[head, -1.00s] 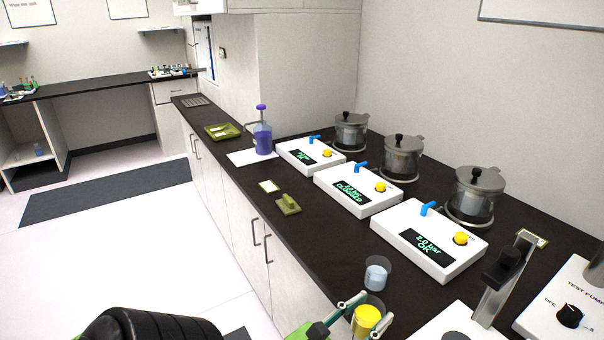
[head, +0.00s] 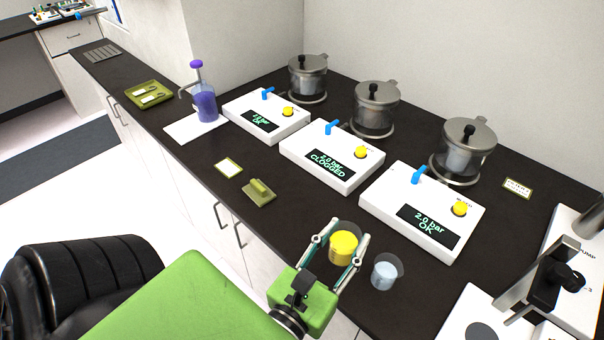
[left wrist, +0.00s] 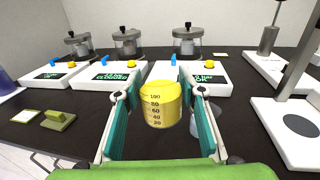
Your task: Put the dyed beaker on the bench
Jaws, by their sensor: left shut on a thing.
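The dyed beaker, a clear beaker with yellow liquid (head: 343,247), is between the fingers of my left gripper (head: 349,232), which is shut on it. It is upright over the dark bench (head: 300,222), near the front edge. I cannot tell whether its base touches the bench top. In the left wrist view the beaker (left wrist: 160,106) shows its printed scale between the teal finger pads. My right gripper is not in view.
A beaker of pale liquid (head: 387,272) stands just right of the dyed one. White pressure units (head: 422,212) and lidded metal pots (head: 468,148) stand behind. A green block (head: 259,192) and a card (head: 228,168) lie left. Bare bench lies between.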

